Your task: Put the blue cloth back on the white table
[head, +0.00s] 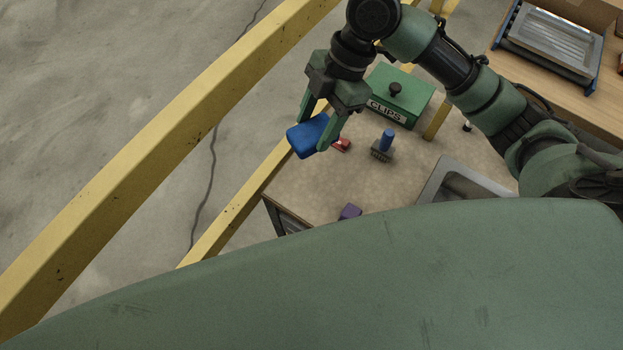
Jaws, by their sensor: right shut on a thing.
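The blue cloth (304,139) is a folded, padded-looking piece. My right gripper (320,132) is shut on it and holds it in the air, near the yellow rail at the left edge of a beige-topped table. I cannot tell how high it is above that table. No clearly white table shows; the beige tabletop (300,187) lies below and right of the cloth. My left gripper is out of view.
On the beige top are a green box marked CLIPS (402,94), a blue-handled brush (386,143), a red item (341,144), a purple block (350,212) and a metal sink (458,182). Yellow rails (180,135) run along the left. A tray (551,40) lies on a wooden table.

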